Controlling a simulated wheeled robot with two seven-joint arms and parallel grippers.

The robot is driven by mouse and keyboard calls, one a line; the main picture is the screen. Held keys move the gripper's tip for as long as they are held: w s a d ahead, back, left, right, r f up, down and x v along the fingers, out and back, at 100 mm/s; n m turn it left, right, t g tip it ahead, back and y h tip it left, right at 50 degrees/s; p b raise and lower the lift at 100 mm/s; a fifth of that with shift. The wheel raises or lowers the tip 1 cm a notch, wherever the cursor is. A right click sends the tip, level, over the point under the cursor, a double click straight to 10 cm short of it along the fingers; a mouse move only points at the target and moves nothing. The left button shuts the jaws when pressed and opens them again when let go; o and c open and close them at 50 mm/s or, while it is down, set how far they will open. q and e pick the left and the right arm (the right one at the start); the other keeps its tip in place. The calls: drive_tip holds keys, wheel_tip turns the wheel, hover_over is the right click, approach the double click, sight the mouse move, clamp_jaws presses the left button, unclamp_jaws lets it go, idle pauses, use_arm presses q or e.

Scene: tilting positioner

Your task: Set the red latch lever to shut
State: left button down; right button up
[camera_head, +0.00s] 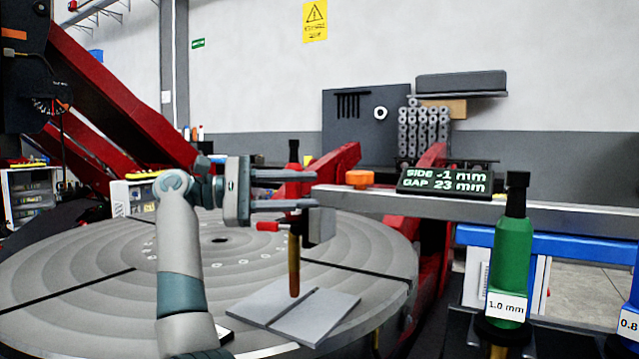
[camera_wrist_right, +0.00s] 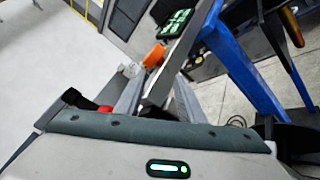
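The red latch lever (camera_head: 268,226) shows as a short red handle pointing left from a grey block (camera_head: 322,227) at the left end of the long grey beam (camera_head: 560,213). In the right wrist view a small red part, likely the lever's handle (camera_wrist_right: 104,109), is partly hidden behind my gripper body. My right gripper (camera_head: 316,190) is open, its two fingers pointing right, one above the other, just above the lever. Nothing shows gripped; the gap to the lever in depth is unclear. My left gripper is not in view.
An orange knob (camera_head: 359,179) and a display (camera_head: 446,180) reading SIDE -1 mm, GAP 23 mm sit on the beam. An orange-brown rod (camera_head: 294,268) stands above grey plates (camera_head: 290,312) on the round table (camera_head: 70,265). A green 1.0 mm holder (camera_head: 512,262) stands at right.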

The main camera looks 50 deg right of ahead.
drive_tip(key=s, duration=0.1)
drive_tip(key=s+d+r, duration=0.1)
drive_tip(key=s+r, duration=0.1)
drive_tip(key=shift+s+d+r, duration=0.15)
drive_tip(key=shift+s+d, duration=0.1)
drive_tip(key=shift+s, duration=0.05)
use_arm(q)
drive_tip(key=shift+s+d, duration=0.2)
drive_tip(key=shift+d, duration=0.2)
